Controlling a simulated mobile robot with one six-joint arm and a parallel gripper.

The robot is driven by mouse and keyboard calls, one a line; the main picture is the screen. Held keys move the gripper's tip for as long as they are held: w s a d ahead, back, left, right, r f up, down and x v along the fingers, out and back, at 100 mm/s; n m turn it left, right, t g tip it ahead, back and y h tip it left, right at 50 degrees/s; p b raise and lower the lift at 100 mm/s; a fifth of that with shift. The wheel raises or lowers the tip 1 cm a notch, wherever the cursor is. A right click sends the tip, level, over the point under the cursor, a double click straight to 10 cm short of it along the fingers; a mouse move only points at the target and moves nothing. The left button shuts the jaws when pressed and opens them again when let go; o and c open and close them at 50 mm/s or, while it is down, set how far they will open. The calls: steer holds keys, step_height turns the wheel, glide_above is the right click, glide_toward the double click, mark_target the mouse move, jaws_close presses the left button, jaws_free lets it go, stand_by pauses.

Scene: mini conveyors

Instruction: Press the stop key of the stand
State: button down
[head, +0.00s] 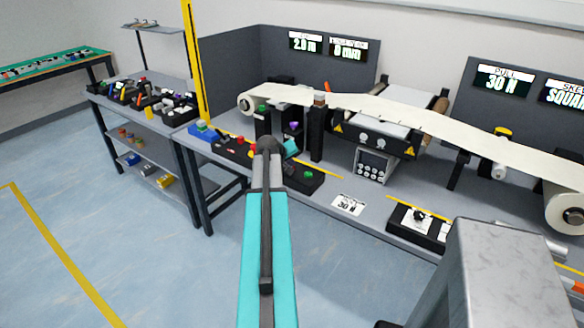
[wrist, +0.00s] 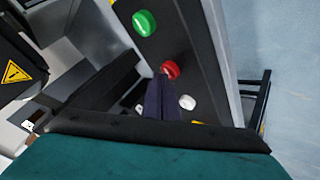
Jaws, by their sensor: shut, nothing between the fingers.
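In the wrist view a black key panel (wrist: 190,40) carries a green key (wrist: 144,22), a red key (wrist: 171,69) and a white key (wrist: 187,102). The red key looks like the stop key; no lettering on it is readable. My gripper (wrist: 162,78) is shut and empty. Its fingertips appear right at the near-left edge of the red key and cover a little of it. I cannot tell whether they touch it or hover just above. In the head view my arm reaches over the front of the bench, and its fingertips are hidden.
The bench (head: 335,186) holds a web line with a pale strip (head: 390,105) and rolls. A black post (head: 317,130) and a purple-topped post (head: 293,138) stand close behind my arm. A side table (head: 110,98) with parts is at the left. The blue floor in front is clear.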

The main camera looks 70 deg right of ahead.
steer(key=shift+f, duration=0.2)
stand_by(0.5)
steer(key=shift+r, duration=0.9)
steer(key=shift+r+p, duration=1.45)
steer(key=shift+r, duration=1.05)
